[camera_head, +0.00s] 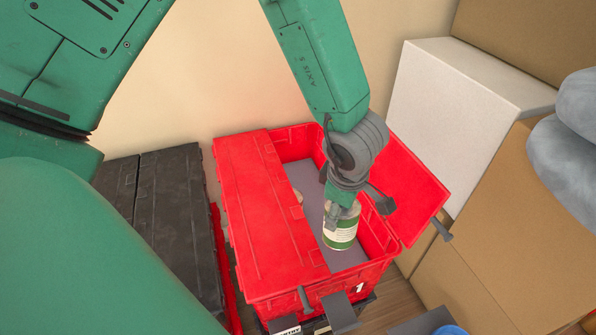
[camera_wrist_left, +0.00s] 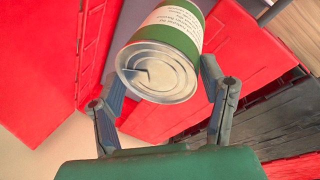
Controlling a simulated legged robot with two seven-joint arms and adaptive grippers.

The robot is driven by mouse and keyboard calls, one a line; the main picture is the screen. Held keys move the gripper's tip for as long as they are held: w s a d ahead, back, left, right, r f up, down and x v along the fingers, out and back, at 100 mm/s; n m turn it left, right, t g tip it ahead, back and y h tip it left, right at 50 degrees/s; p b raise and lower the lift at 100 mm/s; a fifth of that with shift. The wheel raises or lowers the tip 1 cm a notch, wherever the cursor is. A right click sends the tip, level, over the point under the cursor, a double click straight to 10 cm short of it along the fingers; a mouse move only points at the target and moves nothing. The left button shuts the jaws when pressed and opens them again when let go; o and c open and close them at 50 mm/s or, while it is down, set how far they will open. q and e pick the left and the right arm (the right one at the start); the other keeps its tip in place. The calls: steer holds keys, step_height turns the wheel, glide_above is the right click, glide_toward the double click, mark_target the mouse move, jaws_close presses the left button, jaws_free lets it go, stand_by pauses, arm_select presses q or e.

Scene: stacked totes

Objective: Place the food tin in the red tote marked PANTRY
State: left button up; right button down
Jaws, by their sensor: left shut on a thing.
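The food tin (camera_head: 341,228), green with a white label, is held upright or nearly so in my left gripper (camera_head: 345,198). It is over the open right part of the red tote (camera_head: 262,284), at or just above the opening; I cannot tell whether it touches the floor. In the left wrist view the tin (camera_wrist_left: 160,72) sits between both fingers, its metal end facing the camera. A white tag (camera_head: 288,331) on the tote's front is partly cut off and ends in letters like "NTRY". My right gripper is not in view.
The tote's left lid flap (camera_head: 262,215) is closed; its right flap (camera_head: 418,190) stands open. A small pale item (camera_head: 298,197) shows inside, partly hidden by the flap edge. A black tote (camera_head: 160,215) stands left; white and brown boxes (camera_head: 450,110) are stacked right.

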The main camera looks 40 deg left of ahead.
arm_select(q)
steer(key=w+f+n+y+b, duration=0.1)
steer(key=f+n+b, duration=0.2)
steer(key=f, duration=0.4)
steer(key=w+f+n+g+y+b, duration=0.1)
steer(key=w+f+n+b, duration=0.1)
steer(key=f+n+b, duration=0.2)
steer(key=w+f+n+g+b, duration=0.1)
steer(key=f+n+b, duration=0.3)
steer(key=f, duration=0.6)
steer(key=shift+w+a+f+y+b, duration=0.15)
steer(key=shift+w+y+b, duration=0.1)
steer(key=shift+w, duration=0.15)
steer(key=shift+w+a+f+y+b, duration=0.1)
steer(key=shift+w+f+y+b, duration=0.05)
steer(key=shift+w+b, duration=0.15)
steer(key=shift+r, duration=0.1)
steer(key=o, duration=1.7)
steer(key=shift+c, duration=0.2)
steer(key=shift+d, duration=0.15)
steer(key=shift+r, duration=0.1)
